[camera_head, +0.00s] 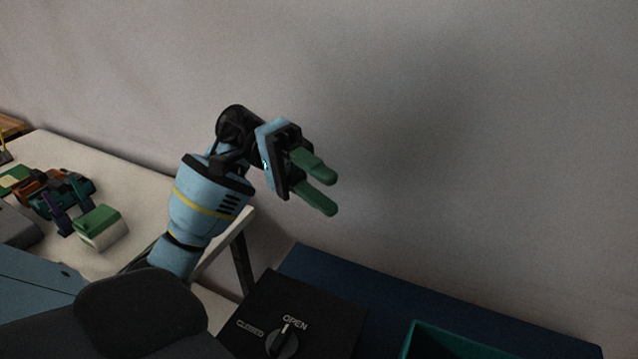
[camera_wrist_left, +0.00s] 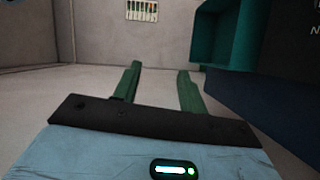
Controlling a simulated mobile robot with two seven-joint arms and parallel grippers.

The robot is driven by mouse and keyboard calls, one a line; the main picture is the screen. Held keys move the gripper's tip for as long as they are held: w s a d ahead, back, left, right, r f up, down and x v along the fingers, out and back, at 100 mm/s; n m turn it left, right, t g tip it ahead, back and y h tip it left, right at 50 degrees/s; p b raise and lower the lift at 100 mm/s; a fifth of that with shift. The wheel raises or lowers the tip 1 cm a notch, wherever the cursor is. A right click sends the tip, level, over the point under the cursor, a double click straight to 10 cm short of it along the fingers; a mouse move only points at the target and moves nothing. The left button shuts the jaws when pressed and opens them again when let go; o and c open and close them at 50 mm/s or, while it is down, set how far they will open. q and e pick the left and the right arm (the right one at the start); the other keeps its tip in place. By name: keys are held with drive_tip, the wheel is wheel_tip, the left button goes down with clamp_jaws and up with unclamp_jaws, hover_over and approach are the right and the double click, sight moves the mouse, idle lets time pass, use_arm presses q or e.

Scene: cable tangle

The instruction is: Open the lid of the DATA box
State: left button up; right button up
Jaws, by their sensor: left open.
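A black box (camera_head: 310,296) with a round knob (camera_head: 282,342) stands at the bottom of the head view. The knob has the words CLOSED and OPEN beside it, and its pale mark points up towards OPEN. I see no DATA label, so I cannot tell whether this is the DATA box. My left gripper (camera_head: 325,190) is open and empty, raised in front of the wall and above the black box in the picture. Its two green fingers stand apart in the left wrist view (camera_wrist_left: 160,72). My right gripper is not in view.
A dark blue surface (camera_head: 420,290) bears the black box and a teal open container (camera_head: 470,343), whose walls also show in the wrist view (camera_wrist_left: 211,45). A pale table (camera_head: 150,185) at left holds colourful clutter (camera_head: 65,195) and a green-and-white block (camera_head: 100,228).

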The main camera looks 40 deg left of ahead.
use_arm(q)
drive_tip(key=w+a+b, duration=0.1)
drive_tip(key=a+b, duration=0.1)
drive_tip(key=a, duration=0.5)
drive_tip(key=shift+a+r+b, duration=0.2)
drive_tip(key=shift+a+b, duration=0.1)
drive_tip(key=shift+a, duration=0.1)
drive_tip(key=shift+w, duration=0.1)
